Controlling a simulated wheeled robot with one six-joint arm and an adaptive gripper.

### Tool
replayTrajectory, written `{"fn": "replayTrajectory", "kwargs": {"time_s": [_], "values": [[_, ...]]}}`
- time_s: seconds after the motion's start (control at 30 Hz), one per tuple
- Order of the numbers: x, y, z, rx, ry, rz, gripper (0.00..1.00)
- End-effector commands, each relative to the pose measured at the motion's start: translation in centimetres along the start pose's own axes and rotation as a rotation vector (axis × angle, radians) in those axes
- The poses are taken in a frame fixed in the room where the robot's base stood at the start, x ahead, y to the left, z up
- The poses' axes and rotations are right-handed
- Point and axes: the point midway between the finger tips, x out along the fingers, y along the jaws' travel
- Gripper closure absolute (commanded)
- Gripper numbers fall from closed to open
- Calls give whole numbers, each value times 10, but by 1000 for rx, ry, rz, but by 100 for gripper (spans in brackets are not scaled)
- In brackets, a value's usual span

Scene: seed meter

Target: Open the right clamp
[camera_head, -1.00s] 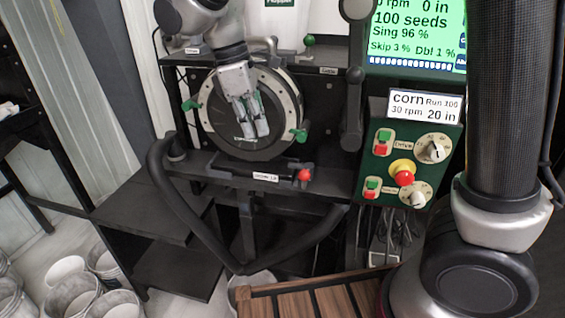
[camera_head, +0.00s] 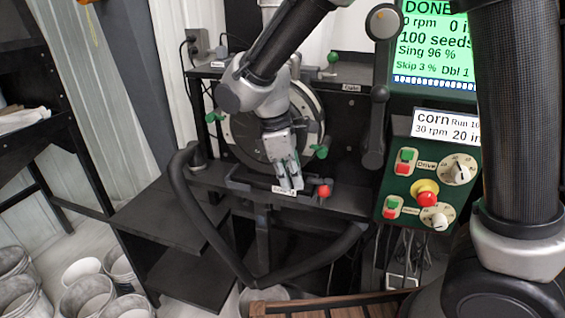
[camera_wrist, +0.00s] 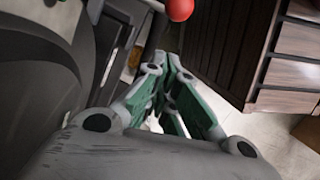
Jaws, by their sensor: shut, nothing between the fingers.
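The right clamp (camera_head: 321,152) has a green handle at the lower right rim of the round dark meter housing (camera_head: 243,140). I cannot tell from its pose whether it is open or closed. The left clamp (camera_head: 213,116), also green, sits at the housing's left rim. My gripper (camera_head: 292,187) is shut and empty, pointing down in front of the housing's lower right. Its tips are below and left of the right clamp, apart from it in the picture. The wrist view shows my gripper's fingers (camera_wrist: 175,62) with green inner faces; neither clamp shows clearly there.
A red knob (camera_head: 323,191) on the shelf front is just right of my fingertips; it also shows in the wrist view (camera_wrist: 179,8). A control panel (camera_head: 430,190) and a screen reading DONE (camera_head: 434,45) stand at right. A black bar (camera_head: 215,240) curves in front below.

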Motion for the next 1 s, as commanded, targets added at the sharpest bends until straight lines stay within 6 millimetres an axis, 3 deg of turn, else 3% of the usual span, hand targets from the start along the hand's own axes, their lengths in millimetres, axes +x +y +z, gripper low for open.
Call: {"fn": "replayTrajectory", "kwargs": {"time_s": [0.1, 0.27, 1.0], "values": [[5, 0, 16, 2, 1, 1, 100], [10, 0, 26, 1, 1, 1, 100], [11, -3, 32, -54, 2, 14, 100]]}}
